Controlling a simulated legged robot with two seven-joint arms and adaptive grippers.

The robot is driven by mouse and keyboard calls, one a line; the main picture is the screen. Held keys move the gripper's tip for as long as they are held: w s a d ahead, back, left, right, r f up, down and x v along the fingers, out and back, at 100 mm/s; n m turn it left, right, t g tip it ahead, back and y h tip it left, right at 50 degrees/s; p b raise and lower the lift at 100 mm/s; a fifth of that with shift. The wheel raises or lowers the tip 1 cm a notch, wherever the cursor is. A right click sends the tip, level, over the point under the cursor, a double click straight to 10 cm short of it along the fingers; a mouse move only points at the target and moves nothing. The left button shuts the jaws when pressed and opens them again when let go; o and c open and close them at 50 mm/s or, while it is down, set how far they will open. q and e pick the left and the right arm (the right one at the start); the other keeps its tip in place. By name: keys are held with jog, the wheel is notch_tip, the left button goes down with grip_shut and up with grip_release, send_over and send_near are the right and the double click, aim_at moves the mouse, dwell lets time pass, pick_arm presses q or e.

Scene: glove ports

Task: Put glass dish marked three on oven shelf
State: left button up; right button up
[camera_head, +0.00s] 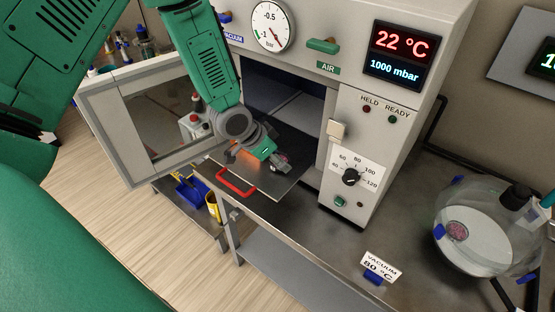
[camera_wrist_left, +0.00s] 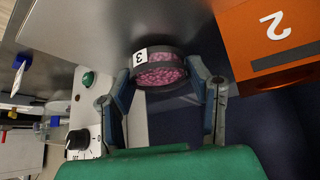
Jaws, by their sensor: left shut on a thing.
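The glass dish marked three (camera_wrist_left: 158,66) has a dark band, a white label with a "3" and pink contents. My left gripper (camera_wrist_left: 165,85) is shut on it, one finger on each side. In the head view my left gripper (camera_head: 275,163) is at the mouth of the open oven, over the metal oven shelf (camera_head: 285,188). The shelf sticks out and has a red handle (camera_head: 236,184). The wrist and fingers hide most of the dish there, and I cannot tell whether the dish touches the shelf. My right gripper is in neither view.
An orange block marked 2 (camera_wrist_left: 270,40) is close beside the dish in the wrist view. The open oven door (camera_head: 150,125) stands left of the shelf. A control panel with a knob (camera_head: 350,177) is right of the opening. A round glass vessel (camera_head: 485,235) stands on the bench.

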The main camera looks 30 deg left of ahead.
aim_at(270, 173)
pick_arm(q)
jog(key=shift+d+f, duration=0.25)
jog(key=shift+d, duration=0.1)
jog(key=shift+d+r, duration=0.15)
jog(key=shift+d, duration=0.2)
jog(key=shift+s+a+f, duration=0.1)
jog(key=shift+a+f, duration=0.1)
jog(key=o, duration=1.1)
jog(key=shift+a+f, duration=0.1)
jog(key=shift+a, duration=0.2)
jog(key=shift+c, duration=0.2)
jog(key=shift+o, duration=0.4)
jog(key=shift+a+f, duration=0.1)
jog(key=shift+a, duration=0.3)
jog(key=shift+d+r, duration=0.3)
jog(key=v, duration=0.6)
jog(key=shift+d+r, duration=0.3)
jog(key=shift+d, duration=0.05)
jog(key=shift+v, duration=2.75)
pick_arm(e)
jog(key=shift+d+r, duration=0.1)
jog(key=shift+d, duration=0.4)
